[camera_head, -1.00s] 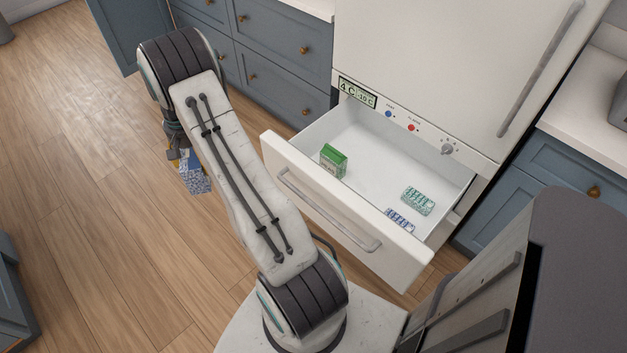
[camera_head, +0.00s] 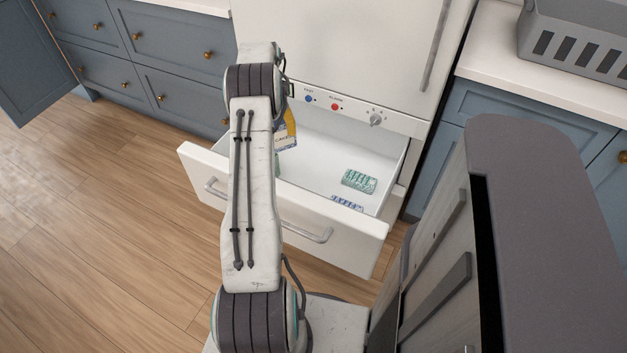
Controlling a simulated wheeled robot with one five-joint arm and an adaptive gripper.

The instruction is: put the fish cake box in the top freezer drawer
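The fish cake box (camera_head: 286,142), which I take to be the yellow, white and blue pack, hangs above the open drawer, just right of my forearm. My forearm hides part of it. My gripper is mostly hidden behind my arm and its fingertips cannot be made out; the box is carried at its end. The freezer drawer (camera_head: 340,241) is pulled out below the white fridge door, with a bar handle on its front. My arm crosses in front of its left part.
In the drawer lie a teal pack (camera_head: 359,181) and a blue-and-white pack (camera_head: 347,203) at the right. A green box (camera_head: 277,160) is nearly hidden behind my arm. The drawer floor between is bare. A control panel (camera_head: 335,106) sits above. A grey basket (camera_head: 575,45) stands on the right counter.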

